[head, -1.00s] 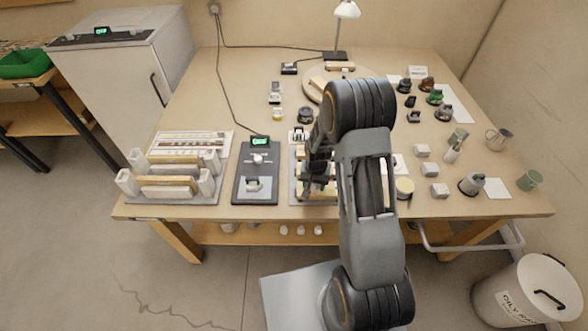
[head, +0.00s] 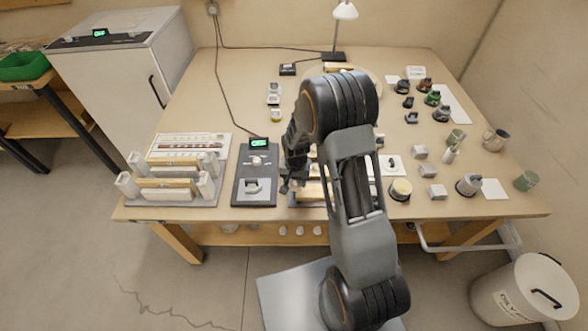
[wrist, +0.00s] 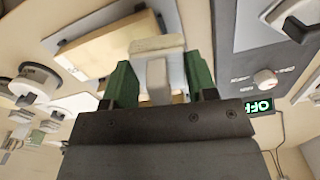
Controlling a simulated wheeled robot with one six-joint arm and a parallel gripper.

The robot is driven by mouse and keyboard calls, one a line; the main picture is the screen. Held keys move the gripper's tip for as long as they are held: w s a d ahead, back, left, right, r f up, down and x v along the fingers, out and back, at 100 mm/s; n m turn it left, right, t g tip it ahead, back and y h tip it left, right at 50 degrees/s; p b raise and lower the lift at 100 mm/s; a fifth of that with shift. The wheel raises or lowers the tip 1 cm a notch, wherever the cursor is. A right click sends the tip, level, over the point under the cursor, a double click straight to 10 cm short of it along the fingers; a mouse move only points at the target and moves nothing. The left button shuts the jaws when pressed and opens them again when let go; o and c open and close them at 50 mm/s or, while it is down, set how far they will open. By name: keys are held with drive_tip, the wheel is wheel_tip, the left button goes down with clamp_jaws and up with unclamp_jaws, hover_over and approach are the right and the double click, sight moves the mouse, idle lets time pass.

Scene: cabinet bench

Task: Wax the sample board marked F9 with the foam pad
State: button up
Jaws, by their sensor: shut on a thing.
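My gripper (wrist: 162,82) is shut on a pale block-like grip with a flat beige pad (wrist: 157,45) at its end, apparently the foam pad. In the head view my gripper (head: 291,186) hangs between the dark plate unit and the work mat, largely hidden by my arm. A light wooden board (wrist: 103,45) lies on a grey mat beside the pad in the wrist view. It also shows partly in the head view (head: 312,190). I cannot read an F9 mark on it, nor tell whether the pad touches it.
A dark plate unit (head: 241,172) with a knob and green display reading OFF (wrist: 260,106) stands left of the mat. A rack with boards (head: 168,190) is further left. Tins, small blocks and cups, including a round tin (head: 400,189), stand at right. The table's front edge is close.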

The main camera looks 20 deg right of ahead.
drive_tip(key=shift+r+p, duration=1.3)
drive_tip(key=shift+r, duration=1.05)
